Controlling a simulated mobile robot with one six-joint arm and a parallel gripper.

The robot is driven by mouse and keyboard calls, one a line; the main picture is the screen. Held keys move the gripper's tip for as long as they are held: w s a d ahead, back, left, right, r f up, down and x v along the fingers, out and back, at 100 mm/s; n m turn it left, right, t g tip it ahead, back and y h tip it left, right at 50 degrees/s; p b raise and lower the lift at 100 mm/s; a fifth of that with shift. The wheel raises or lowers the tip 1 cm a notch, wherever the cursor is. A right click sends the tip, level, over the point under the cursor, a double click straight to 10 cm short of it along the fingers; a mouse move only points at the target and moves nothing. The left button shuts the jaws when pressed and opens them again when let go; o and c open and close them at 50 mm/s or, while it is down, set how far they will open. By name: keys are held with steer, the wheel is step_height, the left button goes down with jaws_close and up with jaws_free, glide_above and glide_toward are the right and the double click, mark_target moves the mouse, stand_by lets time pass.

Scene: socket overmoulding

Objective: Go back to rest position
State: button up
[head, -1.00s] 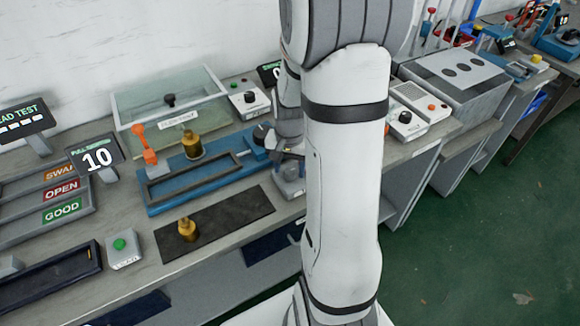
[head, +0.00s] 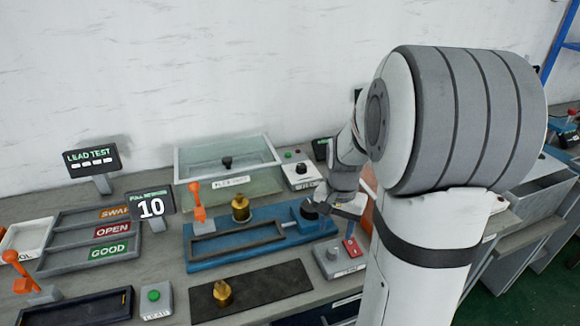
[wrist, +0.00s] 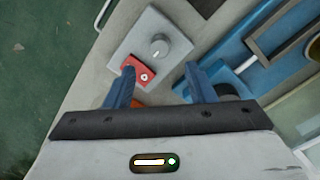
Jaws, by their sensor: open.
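My gripper (wrist: 160,88) is open and empty in the wrist view, its two blue fingers apart. It hangs above a grey control box (wrist: 155,45) with a dial and a red switch plate (wrist: 141,75). The left finger overlaps the edge of the red plate in the picture; whether it touches cannot be told. In the head view the grey box (head: 333,262) stands at the right end of the blue fixture (head: 215,262), partly below my wrist. My arm link hides the area to its right. The fingertips are not clear in the head view.
One brass part (head: 240,208) stands behind the blue fixture's frame and another (head: 222,293) on the black mat (head: 270,292). A clear-lidded tank (head: 228,165) is at the back. Labelled trays (head: 75,228) and a green-button box (head: 156,300) are at the left.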

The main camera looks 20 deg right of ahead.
steer(key=shift+a, duration=0.1)
steer(key=s+a+r+n+t, duration=0.2)
steer(key=s+a+r+n, duration=0.6)
steer(key=s+a, duration=0.3)
steer(key=shift+s+a+n+t, duration=0.3)
steer(key=shift+s+a, duration=0.1)
steer(key=shift+s, duration=0.2)
stand_by(0.6)
